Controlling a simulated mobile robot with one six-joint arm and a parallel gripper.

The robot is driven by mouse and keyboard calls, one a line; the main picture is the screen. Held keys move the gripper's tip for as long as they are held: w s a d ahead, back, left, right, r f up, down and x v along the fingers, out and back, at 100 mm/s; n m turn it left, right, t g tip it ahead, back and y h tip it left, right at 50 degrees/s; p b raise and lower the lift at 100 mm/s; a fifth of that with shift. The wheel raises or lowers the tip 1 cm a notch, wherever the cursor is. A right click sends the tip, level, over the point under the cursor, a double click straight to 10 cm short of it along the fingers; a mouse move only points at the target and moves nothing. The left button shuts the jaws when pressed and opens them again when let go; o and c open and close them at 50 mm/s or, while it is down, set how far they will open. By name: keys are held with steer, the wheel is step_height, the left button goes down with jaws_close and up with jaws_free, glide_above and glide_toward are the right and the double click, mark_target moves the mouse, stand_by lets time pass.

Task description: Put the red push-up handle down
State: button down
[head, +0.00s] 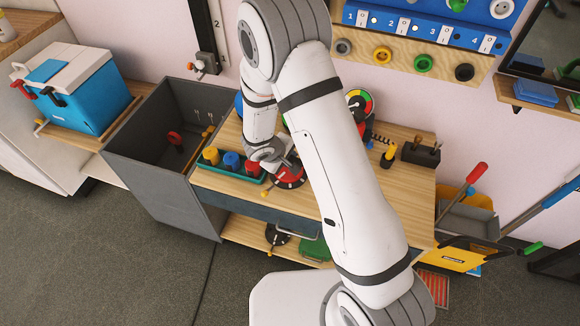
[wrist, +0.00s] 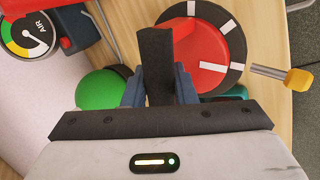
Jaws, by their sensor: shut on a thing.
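The red push-up handle has a round red disc with white marks and a black rim (wrist: 207,52), and a dark grip bar (wrist: 155,62). My gripper (wrist: 160,88) is shut on the grip bar, which stands between its two fingers. In the head view the red disc (head: 291,177) shows just below my gripper (head: 279,164), over the wooden workbench (head: 222,184) and right of a teal tray (head: 238,179). My arm and gripper hide part of the handle. I cannot tell whether its base touches the bench top.
The tray holds yellow, blue and red pieces. A green ball (wrist: 101,89) and an air gauge (wrist: 28,34) lie beside the handle. A yellow-knobbed lever (wrist: 297,79) is at the other side. A grey open bin (head: 150,170) adjoins the bench's left end.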

steer(key=shift+d+f, duration=0.1)
steer(key=shift+f, duration=2.05)
steer(key=shift+f, duration=0.15)
steer(key=c, duration=1.2)
jaws_free()
steer(key=shift+s, duration=0.1)
steer(key=shift+o, duration=0.2)
